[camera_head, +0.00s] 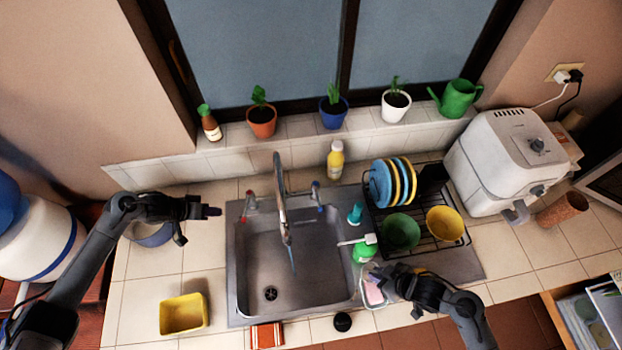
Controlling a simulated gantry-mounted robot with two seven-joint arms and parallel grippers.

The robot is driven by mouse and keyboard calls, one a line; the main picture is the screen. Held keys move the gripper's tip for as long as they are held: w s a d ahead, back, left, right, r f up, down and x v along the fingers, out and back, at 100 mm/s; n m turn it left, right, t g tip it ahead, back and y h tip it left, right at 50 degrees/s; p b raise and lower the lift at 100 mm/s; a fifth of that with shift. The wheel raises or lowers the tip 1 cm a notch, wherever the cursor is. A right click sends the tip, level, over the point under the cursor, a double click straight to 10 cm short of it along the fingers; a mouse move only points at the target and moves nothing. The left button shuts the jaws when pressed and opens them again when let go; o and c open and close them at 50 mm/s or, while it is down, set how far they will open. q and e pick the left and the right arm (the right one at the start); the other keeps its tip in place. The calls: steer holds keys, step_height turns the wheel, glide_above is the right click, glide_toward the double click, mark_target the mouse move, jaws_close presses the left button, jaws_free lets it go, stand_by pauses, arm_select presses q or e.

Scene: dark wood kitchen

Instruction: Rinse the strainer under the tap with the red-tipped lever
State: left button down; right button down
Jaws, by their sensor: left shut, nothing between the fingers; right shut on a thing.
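The tap (281,205) stands at the sink's back edge, its spout over the basin. A thin bluish streak under the spout looks like running water (292,262). The red-tipped lever (249,203) is left of the tap; a blue-tipped lever (317,192) is on the right. My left gripper (214,211) is shut and empty, left of the red-tipped lever and apart from it. My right gripper (376,277) is shut on a small pale-rimmed thing with pink in it (373,292), at the sink's right front edge. I cannot tell whether this is the strainer; none shows clearly elsewhere.
The sink basin (262,250) looks empty. A green bottle (364,250) and a dish rack (458,243) with plates and bowls stand right of it. A yellow tub (183,314) is at front left, a blue pot (150,236) behind my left arm. Potted plants line the sill.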

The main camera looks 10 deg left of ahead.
mark_target(247, 206)
steer(key=shift+r+p, duration=0.5)
steer(key=shift+p, duration=0.05)
arm_select(q)
steer(key=w+d+f, duration=0.2)
steer(key=d+f, duration=0.1)
steer(key=d, duration=0.2)
steer(key=shift+d, duration=0.3)
arm_select(e)
steer(key=shift+r, duration=0.3)
